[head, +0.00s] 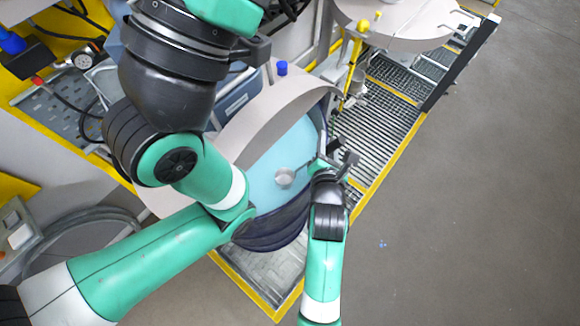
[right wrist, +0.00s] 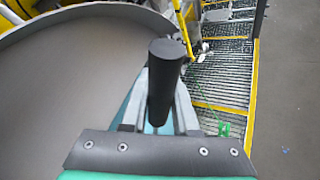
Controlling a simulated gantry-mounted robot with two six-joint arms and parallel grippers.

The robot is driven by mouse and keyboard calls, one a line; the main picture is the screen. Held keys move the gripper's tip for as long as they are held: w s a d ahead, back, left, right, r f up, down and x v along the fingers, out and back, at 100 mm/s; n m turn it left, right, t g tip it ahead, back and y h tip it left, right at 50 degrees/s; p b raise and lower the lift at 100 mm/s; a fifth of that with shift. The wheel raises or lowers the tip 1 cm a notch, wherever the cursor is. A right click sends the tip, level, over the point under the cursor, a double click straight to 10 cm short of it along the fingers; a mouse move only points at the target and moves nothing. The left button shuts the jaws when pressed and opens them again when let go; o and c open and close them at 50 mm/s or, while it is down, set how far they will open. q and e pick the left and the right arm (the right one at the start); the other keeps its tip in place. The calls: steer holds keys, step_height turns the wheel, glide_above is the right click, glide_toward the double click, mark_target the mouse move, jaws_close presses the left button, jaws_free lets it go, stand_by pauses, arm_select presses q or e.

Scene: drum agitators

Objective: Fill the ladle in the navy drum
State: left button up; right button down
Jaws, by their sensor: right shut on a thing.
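The navy drum (head: 275,238) stands in the middle of the head view, partly behind my left arm. Light blue liquid (head: 262,192) shows inside it. The ladle's round grey bowl (head: 285,177) shows against this liquid; I cannot tell how deep it sits or what it holds. My right gripper (head: 330,163) is at the drum's right rim, shut on the ladle. In the right wrist view the ladle's black handle (right wrist: 165,80) stands between the fingers of my right gripper (right wrist: 157,112). My left gripper is not seen; only left arm links show.
A broad beige curved cover (head: 262,122) rises over the drum's far side; it fills the left of the right wrist view (right wrist: 70,85). A yellow-edged grating (head: 385,120) lies to the right. Open grey floor (head: 480,200) is beyond it.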

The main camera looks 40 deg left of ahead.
steer(key=shift+f+b, duration=2.15)
steer(key=shift+f, duration=0.95)
steer(key=shift+r, duration=0.15)
step_height(320, 180, up, 16)
steer(key=p, duration=1.4)
steer(key=shift+s, duration=0.1)
stand_by(0.3)
steer(key=s+r+n+t+y+b, duration=0.1)
steer(key=s+t, duration=0.2)
steer(key=s, duration=0.4)
steer(key=shift+s+r, duration=0.15)
steer(key=shift+s, duration=0.1)
stand_by(0.4)
